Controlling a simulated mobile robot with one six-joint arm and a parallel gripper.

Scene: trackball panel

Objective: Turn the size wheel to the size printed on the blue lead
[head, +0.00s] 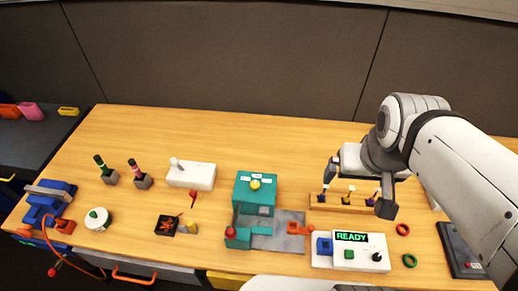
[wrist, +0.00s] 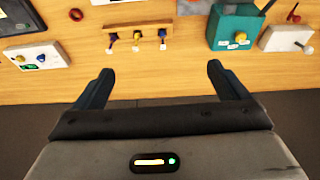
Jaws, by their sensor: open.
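A wooden rack (head: 318,205) holds a blue lead (head: 325,191), a yellow lead and a purple lead; the rack (wrist: 150,24) also shows in the wrist view. Any print on the blue lead is too small to read. A teal box (head: 249,187) with a yellow knob (head: 255,184) and small white labels stands left of the rack. A white panel (head: 345,263) has a READY display, a blue block, a green button and a black knob (head: 377,257). I cannot tell which part is the size wheel. My gripper (head: 358,190) is open and empty, above the rack; its fingers (wrist: 157,72) are spread.
Red and green rings (head: 410,260) lie right of the panel. A grey plate (head: 287,240) lies in front of the teal box. A white joystick box (head: 192,175) stands further left. A dark device (head: 462,250) is at the right edge. Bare wood lies along the back.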

